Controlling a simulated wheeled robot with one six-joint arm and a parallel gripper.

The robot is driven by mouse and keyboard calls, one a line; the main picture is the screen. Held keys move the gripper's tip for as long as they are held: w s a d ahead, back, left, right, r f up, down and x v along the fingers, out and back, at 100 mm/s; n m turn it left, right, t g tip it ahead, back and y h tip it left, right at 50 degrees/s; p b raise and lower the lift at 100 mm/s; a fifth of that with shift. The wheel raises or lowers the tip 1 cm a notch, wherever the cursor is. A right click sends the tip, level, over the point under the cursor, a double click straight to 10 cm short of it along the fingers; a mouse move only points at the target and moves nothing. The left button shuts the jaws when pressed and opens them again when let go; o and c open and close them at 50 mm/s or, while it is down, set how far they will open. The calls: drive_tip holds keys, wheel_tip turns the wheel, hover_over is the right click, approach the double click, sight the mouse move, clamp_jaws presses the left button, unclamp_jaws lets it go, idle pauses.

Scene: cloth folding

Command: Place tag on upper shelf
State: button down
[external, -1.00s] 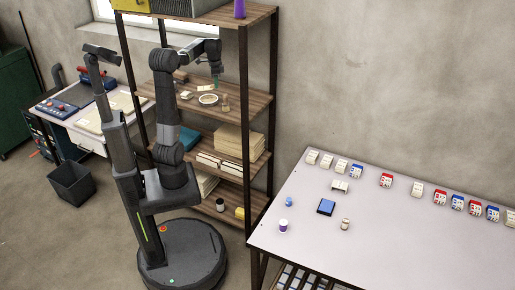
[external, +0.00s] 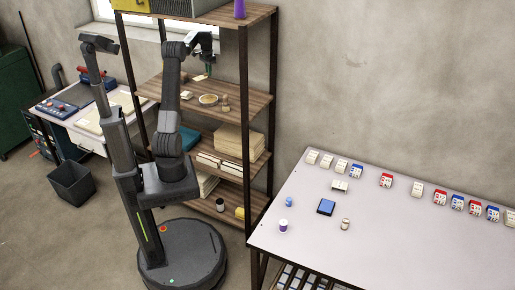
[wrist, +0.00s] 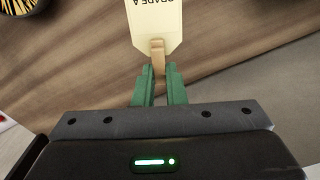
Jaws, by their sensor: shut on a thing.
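A cream tag (wrist: 155,22) with a pointed end and the printed words "GRADE A" shows at the top of the wrist view. Its upper part is cut off by the frame. My gripper (wrist: 158,72) has green fingers shut on the narrow tan stub at the tag's end. In the external view, my gripper (external: 210,72) is above the wooden shelf board (external: 245,106) below the top one, with the small pale tag (external: 200,77) beside it. The tag appears held above the board; the exact gap cannot be told.
A round dish (external: 208,99) with yellow-brown contents sits on that board; a round container (wrist: 22,8) shows at the wrist view's upper left. A small brown bottle (external: 225,104) and a pale item (external: 187,95) stand nearby. The shelf post (external: 243,130) is close on the right.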

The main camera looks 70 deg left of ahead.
sight(210, 85)
drive_tip(key=shift+f+p, duration=0.3)
drive_tip(key=shift+f, duration=2.75)
drive_tip(key=shift+f, duration=0.15)
drive_tip(key=c, duration=1.5)
unclamp_jaws()
wheel_tip(210, 85, up, 12)
drive_tip(key=shift+r+b, duration=0.15)
drive_tip(key=shift+b, duration=0.15)
